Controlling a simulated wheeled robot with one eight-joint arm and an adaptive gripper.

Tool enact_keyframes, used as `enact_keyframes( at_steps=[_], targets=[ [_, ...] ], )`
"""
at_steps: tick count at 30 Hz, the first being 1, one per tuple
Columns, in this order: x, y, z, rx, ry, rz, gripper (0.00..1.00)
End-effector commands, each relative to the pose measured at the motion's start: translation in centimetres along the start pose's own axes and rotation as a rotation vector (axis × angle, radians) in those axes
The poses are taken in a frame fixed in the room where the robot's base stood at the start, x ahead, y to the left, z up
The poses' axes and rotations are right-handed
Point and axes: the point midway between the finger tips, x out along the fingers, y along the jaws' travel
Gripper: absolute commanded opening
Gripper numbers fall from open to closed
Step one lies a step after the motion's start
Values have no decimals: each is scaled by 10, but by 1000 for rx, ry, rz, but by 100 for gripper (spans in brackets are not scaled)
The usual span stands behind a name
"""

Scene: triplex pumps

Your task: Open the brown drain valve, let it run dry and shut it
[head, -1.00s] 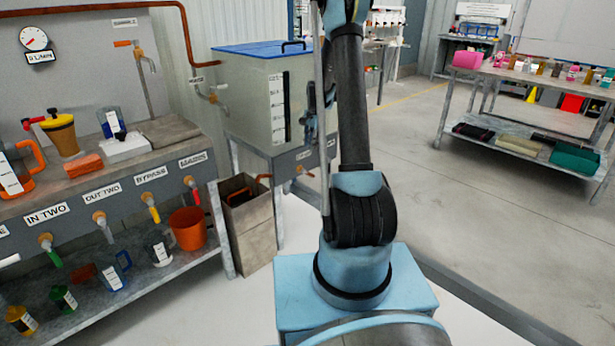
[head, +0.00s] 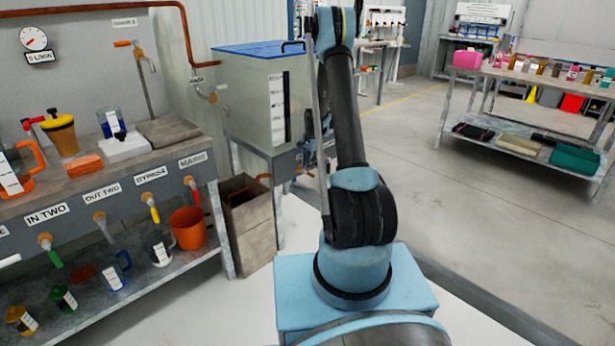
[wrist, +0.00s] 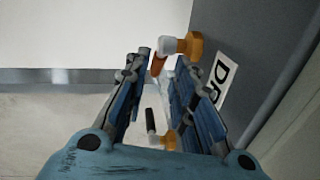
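The drain valve shows in the wrist view: a white stem and brown handle (wrist: 158,65) on an orange-brown fitting (wrist: 190,45), beside a label reading "DR" (wrist: 226,78). My gripper (wrist: 163,58) is open, its two fingers on either side of the handle. I cannot tell whether either finger touches it. In the head view my gripper (head: 318,150) is low at the front of the tank stand, partly behind my arm. The drain valve is hidden there. The clear tank (head: 255,100) with a blue lid stands above.
A brown open bin (head: 248,225) stands left of the tank stand. The workbench (head: 140,165) with labelled valves is further left, with an orange bucket (head: 188,228) on its lower shelf. A small dark and orange fitting (wrist: 160,130) shows low between my fingers.

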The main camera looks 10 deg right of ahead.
Motion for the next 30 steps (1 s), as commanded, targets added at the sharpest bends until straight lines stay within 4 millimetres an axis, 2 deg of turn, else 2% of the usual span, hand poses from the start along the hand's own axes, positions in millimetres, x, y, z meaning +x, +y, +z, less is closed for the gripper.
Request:
enact_keyframes(
  at_steps=[6,12,18,27,28,30],
  targets=[
    [33,0,0,0,0,0,24],
    [56,0,0,0,0,0,24],
    [67,0,0,0,0,0,24],
    [68,0,0,0,0,0,24],
    [68,0,0,0,0,0,22],
    [68,0,0,0,0,0,6]
  ],
)
